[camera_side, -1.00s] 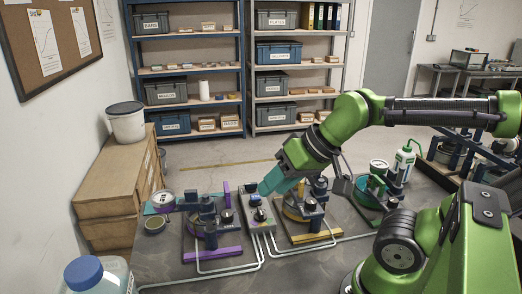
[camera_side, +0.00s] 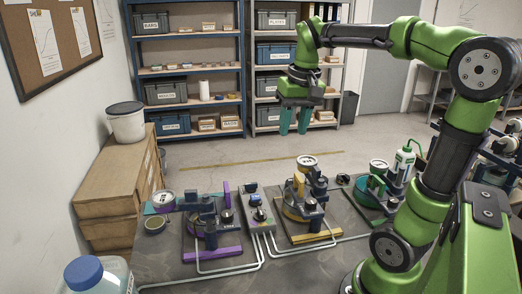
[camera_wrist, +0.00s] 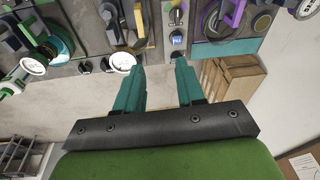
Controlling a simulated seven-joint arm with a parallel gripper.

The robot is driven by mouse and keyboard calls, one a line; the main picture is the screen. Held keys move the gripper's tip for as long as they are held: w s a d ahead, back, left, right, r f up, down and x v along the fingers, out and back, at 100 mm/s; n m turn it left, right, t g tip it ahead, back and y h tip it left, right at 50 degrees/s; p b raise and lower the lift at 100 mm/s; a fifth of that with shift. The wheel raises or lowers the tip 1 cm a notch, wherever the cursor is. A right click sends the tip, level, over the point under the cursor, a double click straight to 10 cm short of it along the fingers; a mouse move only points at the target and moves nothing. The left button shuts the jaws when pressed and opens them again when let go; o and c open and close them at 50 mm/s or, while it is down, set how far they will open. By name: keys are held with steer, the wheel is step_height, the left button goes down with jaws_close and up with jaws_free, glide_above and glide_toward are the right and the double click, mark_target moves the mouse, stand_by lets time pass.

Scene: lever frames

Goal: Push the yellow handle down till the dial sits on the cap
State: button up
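The yellow handle (camera_side: 299,184) stands upright on the middle lever frame, whose yellow base bar (camera_side: 310,238) lies on the table. A round white-faced dial (camera_side: 307,161) shows just behind and above the handle. In the wrist view the yellow handle (camera_wrist: 139,16) is at the top and the dial (camera_wrist: 123,62) lies below it. I cannot make out the cap clearly, or whether the dial touches it. My gripper (camera_side: 293,131) is open and empty, high above and behind the middle frame, fingers pointing down. Its teal fingers (camera_wrist: 158,78) are apart in the wrist view.
A purple-handled frame (camera_side: 205,222) stands left and a green one (camera_side: 377,188) right. A grey control box (camera_side: 258,210) sits between the purple and yellow frames. Pale tubes cross the table front. A green-and-white bottle (camera_side: 403,163) stands right. The air around my gripper is clear.

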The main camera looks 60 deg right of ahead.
mark_target(299, 177)
step_height(299, 177, up, 4)
steer(key=s+d+m+g, duration=0.1)
steer(key=d+g, duration=0.1)
steer(key=shift+y, duration=0.3)
steer(key=f, duration=1.7)
steer(key=shift+s+a, duration=0.3)
steer(key=shift+s, duration=0.05)
jaws_close()
